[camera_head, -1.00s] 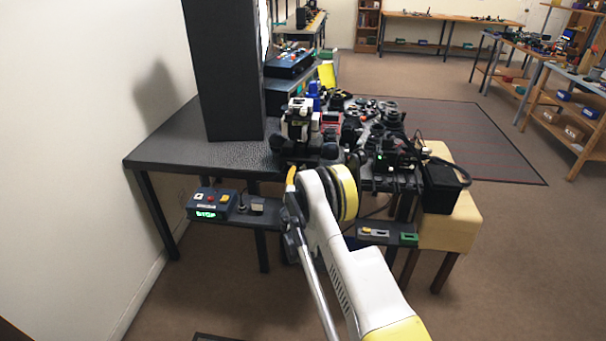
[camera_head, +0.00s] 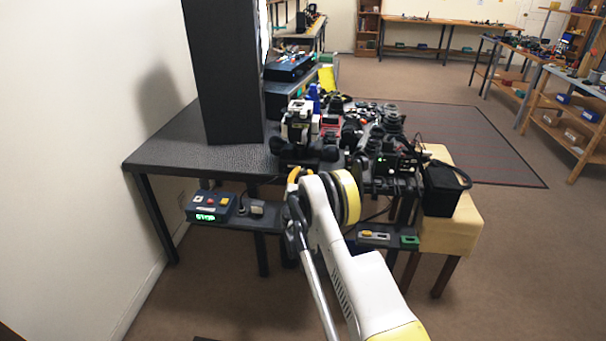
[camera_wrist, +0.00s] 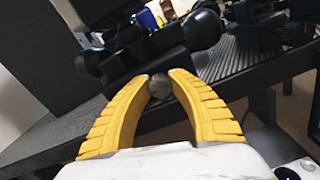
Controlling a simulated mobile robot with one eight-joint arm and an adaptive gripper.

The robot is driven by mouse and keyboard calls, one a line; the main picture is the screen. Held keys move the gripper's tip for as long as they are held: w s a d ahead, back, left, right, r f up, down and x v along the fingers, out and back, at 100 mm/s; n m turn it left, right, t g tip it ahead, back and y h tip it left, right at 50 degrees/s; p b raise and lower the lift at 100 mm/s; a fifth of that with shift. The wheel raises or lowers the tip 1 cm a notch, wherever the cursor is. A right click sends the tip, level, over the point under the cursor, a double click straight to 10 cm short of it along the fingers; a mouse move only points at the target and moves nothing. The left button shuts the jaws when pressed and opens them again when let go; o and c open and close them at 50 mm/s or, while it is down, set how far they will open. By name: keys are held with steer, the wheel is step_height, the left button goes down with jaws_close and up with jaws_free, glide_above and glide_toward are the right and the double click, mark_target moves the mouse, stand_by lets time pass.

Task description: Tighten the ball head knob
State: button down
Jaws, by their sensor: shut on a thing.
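A small grey rounded knob (camera_wrist: 160,86) sits between the fingertips of my gripper (camera_wrist: 161,80) in the wrist view. The yellow fingers are shut on it, one on each side. Just beyond it is a black device body (camera_wrist: 150,50) with larger round black ends, one at left (camera_wrist: 86,66) and one at right (camera_wrist: 204,28). In the head view, a white and black device (camera_head: 299,118) stands at the table's front edge. My gripper (camera_head: 294,174) is mostly hidden there behind my arm, with only a bit of yellow showing. The knob is not distinguishable in the head view.
The dark table (camera_head: 180,150) carries a tall black panel (camera_head: 225,75) at left and crowded dark parts (camera_head: 390,150) at right. A control box (camera_head: 208,206) sits on a low shelf. A black bin (camera_head: 442,195) stands at right. The floor in front is open.

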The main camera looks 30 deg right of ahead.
steer(key=shift+m, duration=0.3)
steer(key=m, duration=0.3)
steer(key=shift+m, duration=0.4)
steer(key=m, duration=1.3)
steer(key=shift+m, duration=0.3)
steer(key=c, duration=1.2)
jaws_free()
steer(key=shift+o, duration=0.2)
